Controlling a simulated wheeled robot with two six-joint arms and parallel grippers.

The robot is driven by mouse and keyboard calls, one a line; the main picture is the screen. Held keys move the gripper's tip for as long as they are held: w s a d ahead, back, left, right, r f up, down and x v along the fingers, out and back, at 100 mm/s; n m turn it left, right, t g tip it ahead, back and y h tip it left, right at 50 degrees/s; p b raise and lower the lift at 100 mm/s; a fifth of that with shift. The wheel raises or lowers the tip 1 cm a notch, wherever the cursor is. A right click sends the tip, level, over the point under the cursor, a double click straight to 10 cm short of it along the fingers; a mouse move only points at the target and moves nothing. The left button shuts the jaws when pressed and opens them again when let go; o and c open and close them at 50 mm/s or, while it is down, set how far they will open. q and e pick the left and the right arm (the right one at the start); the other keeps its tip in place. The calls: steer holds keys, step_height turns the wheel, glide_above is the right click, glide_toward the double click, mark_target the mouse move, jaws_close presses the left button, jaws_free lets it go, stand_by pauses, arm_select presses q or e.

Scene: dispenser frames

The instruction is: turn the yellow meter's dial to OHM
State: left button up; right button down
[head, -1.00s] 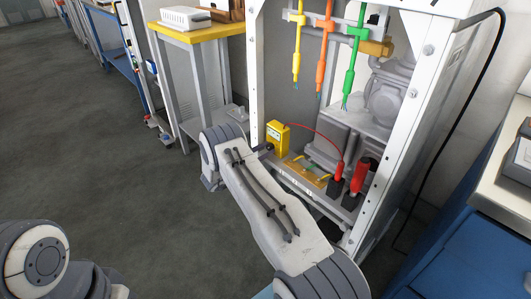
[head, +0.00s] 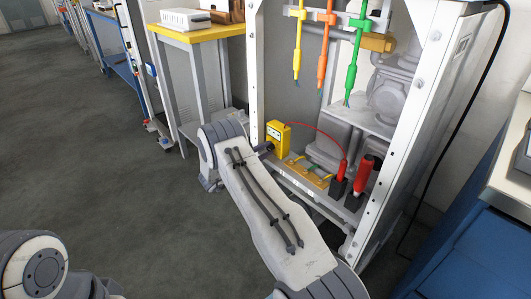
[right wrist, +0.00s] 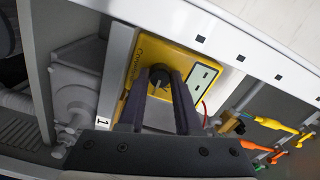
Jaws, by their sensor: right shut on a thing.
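The yellow meter (head: 278,137) stands upright on the shelf inside the white frame, at its left post. In the right wrist view the meter (right wrist: 150,48) shows tilted, with a round dark dial (right wrist: 160,76) and a pale display window (right wrist: 204,77). My right gripper (right wrist: 161,82) has its two dark fingers on either side of the dial and is shut on it. The dial's lettering is too small to read. My left gripper is out of view.
A red lead runs from the meter to a red probe (head: 342,168), beside a thicker red handle (head: 363,176). A brass-coloured plate (head: 308,172) lies on the shelf. The frame's white post (head: 405,120) stands right.

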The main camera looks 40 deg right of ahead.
steer(key=shift+f+m, duration=0.1)
steer(key=shift+m, duration=0.3)
steer(key=c, duration=0.6)
jaws_free()
steer(key=a+p, duration=0.1)
steer(key=a, duration=0.9)
steer(key=shift+s+a, duration=0.25)
steer(key=shift+s, duration=0.2)
steer(key=shift+w, duration=0.1)
